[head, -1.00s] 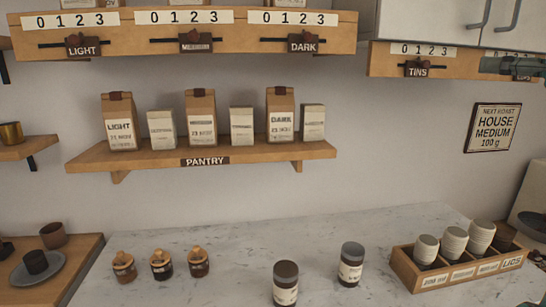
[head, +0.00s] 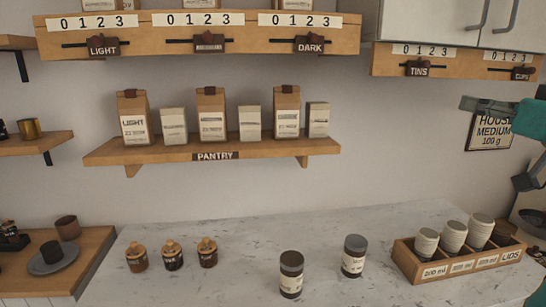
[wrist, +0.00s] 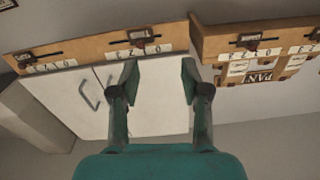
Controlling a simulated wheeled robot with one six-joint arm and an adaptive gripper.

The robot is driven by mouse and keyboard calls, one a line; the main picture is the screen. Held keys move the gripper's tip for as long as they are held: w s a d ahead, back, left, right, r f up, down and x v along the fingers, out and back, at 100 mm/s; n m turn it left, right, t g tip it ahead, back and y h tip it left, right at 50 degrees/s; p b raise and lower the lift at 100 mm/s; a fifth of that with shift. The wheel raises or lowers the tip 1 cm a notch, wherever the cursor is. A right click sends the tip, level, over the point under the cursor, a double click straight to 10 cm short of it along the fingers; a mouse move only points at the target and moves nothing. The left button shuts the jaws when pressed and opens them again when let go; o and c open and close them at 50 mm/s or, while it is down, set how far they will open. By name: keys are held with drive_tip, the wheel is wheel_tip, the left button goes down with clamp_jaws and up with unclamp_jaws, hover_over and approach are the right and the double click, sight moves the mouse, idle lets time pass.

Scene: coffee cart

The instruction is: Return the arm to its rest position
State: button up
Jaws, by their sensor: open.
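My gripper (wrist: 160,82) shows in the wrist view with its two fingers spread apart and nothing between them. Behind the fingers are the white cabinet doors and wooden slider rails, which look upside down in that view. In the head view, part of my arm and gripper (head: 490,106) shows at the right edge, in front of the house medium sign (head: 490,133). The gripper looks clear of the counter and the shelves.
The pantry shelf (head: 275,152) holds several bags and boxes. On the marble counter (head: 225,245) stand small corked jars (head: 172,257), two dark-lidded tins (head: 354,256) and a lids crate (head: 468,266) with cups. A tins rail (head: 455,62) hangs under the cabinet (head: 440,20).

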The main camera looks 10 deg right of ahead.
drive_tip(key=w+a+f+m+h, duration=0.1)
drive_tip(key=w+a+f+m, duration=0.1)
drive_tip(key=f, duration=1)
drive_tip(key=w+a+f+m, duration=0.1)
drive_tip(key=w+a+f, duration=0.1)
drive_tip(key=f, duration=1)
drive_tip(key=s+a+f+m+g+h, duration=0.1)
drive_tip(key=s+a+f, duration=0.3)
drive_tip(key=f, duration=0.6)
drive_tip(key=s+a+f+m, duration=0.1)
drive_tip(key=s+a+f, duration=0.2)
drive_tip(key=f, duration=0.6)
drive_tip(key=s+a+f+n, duration=0.1)
drive_tip(key=s+a+f, duration=0.25)
drive_tip(key=s, duration=0.25)
drive_tip(key=s+a+f+g, duration=0.1)
drive_tip(key=s+a+f, duration=0.1)
drive_tip(key=s+f, duration=0.35)
drive_tip(key=s+a+f+n, duration=0.1)
drive_tip(key=s+a+f, duration=0.1)
drive_tip(key=s+f, duration=0.3)
drive_tip(key=s+a+n, duration=0.1)
drive_tip(key=s+a, duration=0.1)
drive_tip(key=s, duration=0.9)
drive_tip(key=s+a+r+n+g+y, duration=0.1)
drive_tip(key=s+a+n, duration=0.1)
drive_tip(key=s, duration=0.9)
drive_tip(key=shift+a+r+n, duration=0.2)
drive_tip(key=shift+a+n, duration=0.1)
drive_tip(key=shift+a, duration=0.05)
